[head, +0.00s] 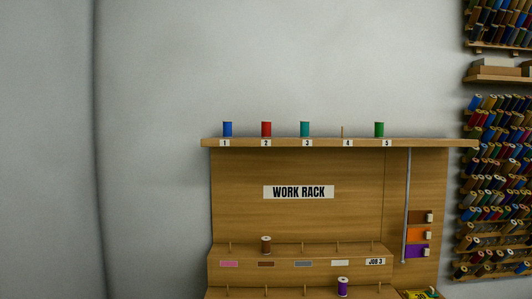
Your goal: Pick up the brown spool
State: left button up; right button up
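The brown spool (266,245) stands upright on a peg of the lower stepped shelf (300,253) of the wooden work rack. It sits above a brown colour label, second from the left. Nothing touches it that I can see. Neither of my grippers shows in the head view.
Blue, red, teal and green spools stand on the rack's top shelf (420,143); the peg at label 4 is bare. A purple spool (342,287) stands on the lowest row. Colour cards (418,235) hang at right. A wall rack of many spools (495,190) is at far right.

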aim_at(265, 241)
jog(key=i+l, duration=0.1)
jog(key=l, duration=1.2)
jog(key=i+u, duration=0.05)
jog(key=i, duration=0.05)
